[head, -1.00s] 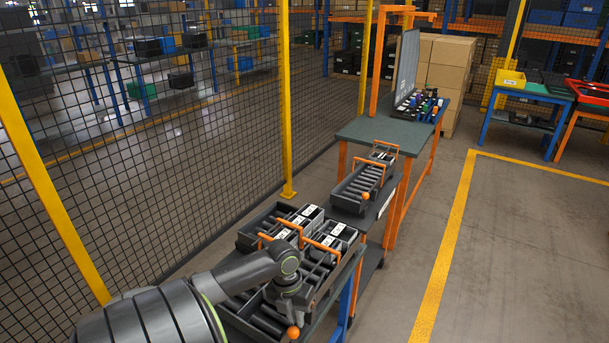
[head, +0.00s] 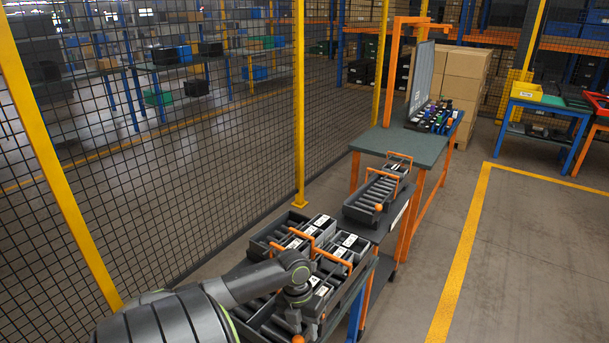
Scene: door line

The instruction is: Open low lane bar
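The near lane unit is a dark tray with rollers (head: 258,307) and several orange bars. One orange bar (head: 330,258) stands raised like a hoop over the lanes, beside small boxes with white labels (head: 341,252). An orange ball knob (head: 297,340) shows at the bottom edge, at the near end of a lane. My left gripper (head: 295,322) points down over this near end, just above the knob. Its fingers are small and dark, so I cannot tell whether they are open or touch anything. My arm hides part of the tray. My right gripper is out of view.
A farther roller lane (head: 370,196) has its own orange bar and ball knob. Behind it stands a green-topped table (head: 400,145) with bottles. A mesh fence with yellow posts (head: 300,100) runs along the left. The floor (head: 520,260) at right is clear.

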